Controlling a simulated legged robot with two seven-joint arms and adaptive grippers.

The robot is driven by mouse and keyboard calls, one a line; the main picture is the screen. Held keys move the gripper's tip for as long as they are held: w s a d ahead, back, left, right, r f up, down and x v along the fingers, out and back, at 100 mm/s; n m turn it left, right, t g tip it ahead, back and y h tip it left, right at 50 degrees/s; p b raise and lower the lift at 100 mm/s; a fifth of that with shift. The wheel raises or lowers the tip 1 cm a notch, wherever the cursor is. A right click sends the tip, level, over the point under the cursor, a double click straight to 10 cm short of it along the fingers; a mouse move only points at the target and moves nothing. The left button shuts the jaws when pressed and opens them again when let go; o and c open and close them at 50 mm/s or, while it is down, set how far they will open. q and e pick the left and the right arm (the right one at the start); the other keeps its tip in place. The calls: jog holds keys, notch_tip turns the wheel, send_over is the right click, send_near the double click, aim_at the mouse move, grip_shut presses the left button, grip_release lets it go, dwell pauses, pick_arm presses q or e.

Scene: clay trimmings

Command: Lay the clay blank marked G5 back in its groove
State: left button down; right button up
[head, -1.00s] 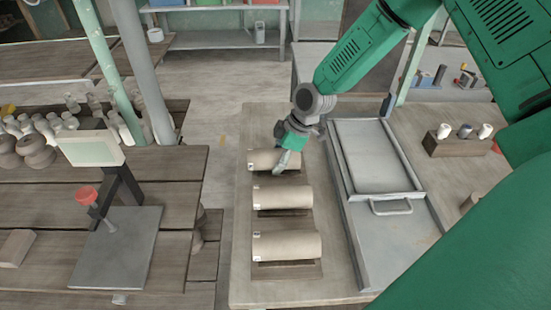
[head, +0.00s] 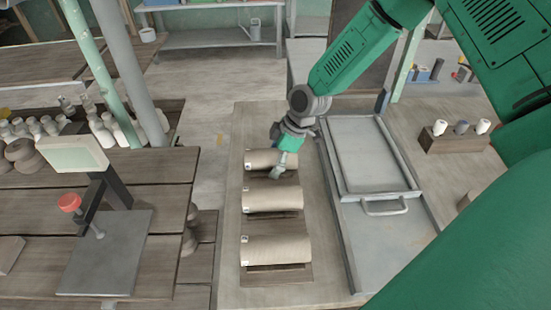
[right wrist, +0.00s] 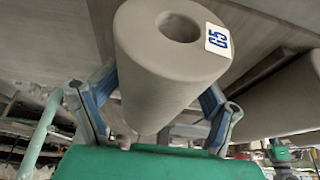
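The clay blank marked G5 (right wrist: 165,75) is a pale cylinder with a round hole in its end and a blue G5 label. In the right wrist view it lies between the two fingers of my right gripper (right wrist: 160,110), which is shut on it. In the head view this blank (head: 260,159) is the far one of three in a row, at the fingers of my right gripper (head: 278,168). A dark strip of the grooved board shows beneath it; I cannot tell whether it touches the groove. My left gripper is out of view.
Two more blanks, a middle one (head: 272,199) and a near one (head: 275,250), lie on the wooden board (head: 280,276). A grey metal tray (head: 384,206) with a handle stands close on the right. A stand with a red knob (head: 69,202) is on the left table.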

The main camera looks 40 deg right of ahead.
jog(key=shift+a+r, duration=0.15)
jog(key=shift+a, duration=0.05)
jog(key=shift+d, duration=0.35)
jog(key=v, duration=1)
jog(key=shift+r, duration=0.2)
jog(key=shift+s+d+r, duration=0.15)
jog(key=shift+d+r, duration=0.25)
jog(key=shift+r, duration=0.15)
jog(key=shift+a, duration=0.1)
